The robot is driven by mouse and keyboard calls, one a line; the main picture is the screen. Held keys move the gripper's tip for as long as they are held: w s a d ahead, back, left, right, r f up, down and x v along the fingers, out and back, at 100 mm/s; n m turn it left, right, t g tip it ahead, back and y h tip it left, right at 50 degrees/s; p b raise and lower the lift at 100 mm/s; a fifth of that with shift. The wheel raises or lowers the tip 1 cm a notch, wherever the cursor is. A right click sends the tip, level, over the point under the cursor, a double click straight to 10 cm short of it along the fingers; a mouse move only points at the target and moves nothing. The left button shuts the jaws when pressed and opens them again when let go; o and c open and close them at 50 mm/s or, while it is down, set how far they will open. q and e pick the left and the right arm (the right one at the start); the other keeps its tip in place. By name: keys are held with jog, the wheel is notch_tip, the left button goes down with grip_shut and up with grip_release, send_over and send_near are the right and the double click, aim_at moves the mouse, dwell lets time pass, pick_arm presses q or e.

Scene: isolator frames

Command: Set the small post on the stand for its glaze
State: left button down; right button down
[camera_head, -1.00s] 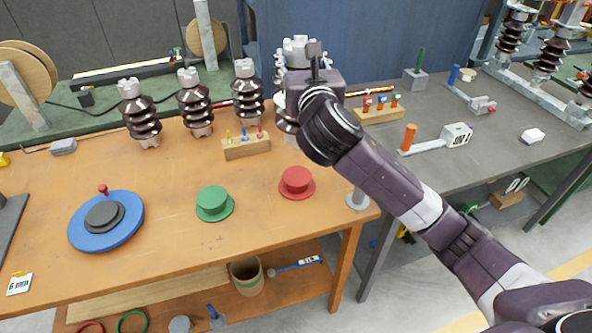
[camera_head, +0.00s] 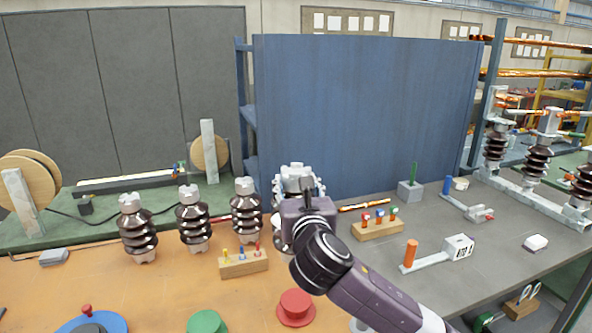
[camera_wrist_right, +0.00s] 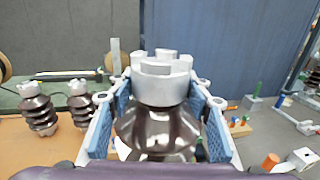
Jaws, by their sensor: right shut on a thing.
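My right gripper (camera_wrist_right: 158,118) is shut on a brown glazed post (camera_wrist_right: 157,135) with a pale notched metal cap. The post looks upright; its lower part is hidden. In the head view my gripper (camera_head: 308,206) hides most of it, and a pale notched top (camera_head: 297,178) shows behind. Three similar brown ribbed posts stand to the left: left (camera_head: 138,230), middle (camera_head: 194,218), right (camera_head: 247,210). A red round piece with a raised centre (camera_head: 295,306) and a green one (camera_head: 207,322) are on the near tabletop. My left gripper is not in view.
A wooden block with small coloured pegs (camera_head: 243,264) sits before the posts; another (camera_head: 377,230) is to the right. A blue disc (camera_head: 72,326) is cut off at lower left. A blue panel (camera_head: 360,110) rises behind. An orange-handled piece (camera_head: 410,254) lies right.

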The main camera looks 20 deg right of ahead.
notch_tip(320, 180, down, 13)
jog(key=shift+f, duration=0.1)
jog(key=c, duration=1.4)
grip_release()
jog(key=shift+s+f, duration=0.15)
jog(key=shift+f, duration=0.45)
jog(key=o, duration=0.4)
jog(key=shift+s+a+r, duration=0.1)
jog(key=shift+s+r, duration=0.05)
jog(key=shift+s, duration=0.05)
jog(key=shift+w, duration=0.1)
jog(key=shift+s, duration=0.2)
jog(key=s, duration=0.3)
jog(key=s+a+b, duration=0.1)
jog(key=s, duration=0.3)
jog(key=s+a+b, duration=0.1)
jog(key=s, duration=0.3)
jog(key=shift+s, duration=0.25)
